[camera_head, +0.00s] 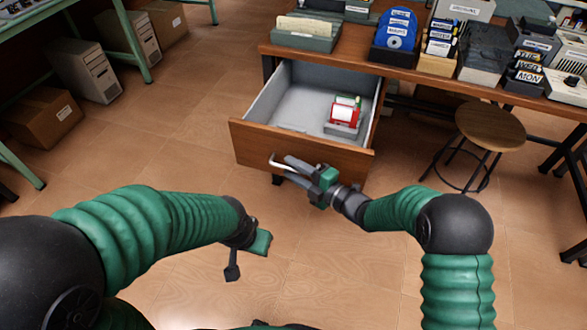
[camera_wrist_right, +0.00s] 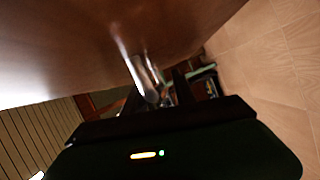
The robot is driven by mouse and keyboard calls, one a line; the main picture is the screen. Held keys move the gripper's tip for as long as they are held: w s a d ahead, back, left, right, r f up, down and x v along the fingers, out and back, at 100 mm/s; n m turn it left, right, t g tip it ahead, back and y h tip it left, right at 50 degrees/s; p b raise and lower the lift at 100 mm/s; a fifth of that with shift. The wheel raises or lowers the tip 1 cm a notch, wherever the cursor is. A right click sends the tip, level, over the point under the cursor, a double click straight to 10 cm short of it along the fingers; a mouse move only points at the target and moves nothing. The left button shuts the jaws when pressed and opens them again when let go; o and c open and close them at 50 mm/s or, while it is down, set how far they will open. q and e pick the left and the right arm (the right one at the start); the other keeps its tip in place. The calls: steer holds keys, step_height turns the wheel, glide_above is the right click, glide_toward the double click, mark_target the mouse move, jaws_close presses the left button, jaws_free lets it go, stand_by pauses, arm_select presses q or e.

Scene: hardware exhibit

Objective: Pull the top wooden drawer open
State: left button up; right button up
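The top wooden drawer (camera_head: 305,152) stands pulled well out of the desk in the head view, showing its grey inside. A metal bar handle (camera_head: 281,165) is on its front; the handle also shows in the right wrist view (camera_wrist_right: 143,75). My right gripper (camera_head: 287,168) is at the handle, its two fingers apart with the bar between them; whether they touch it is unclear. My left gripper (camera_head: 247,262) hangs over the floor, in front of and below the drawer, apart from it; its finger gap is not clear.
A red and white item (camera_head: 345,112) lies inside the drawer. The wooden desk (camera_head: 405,62) carries a tray, a blue holder and several boxes. A round stool (camera_head: 490,127) stands right of the drawer. Computer towers and boxes are at left. Floor before the drawer is clear.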

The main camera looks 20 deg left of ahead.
steer(key=shift+r, duration=0.1)
steer(key=shift+d, duration=0.3)
steer(key=p+v, duration=0.4)
steer(key=v, duration=1.2)
steer(key=shift+s+d, duration=0.1)
steer(key=shift+s, duration=0.05)
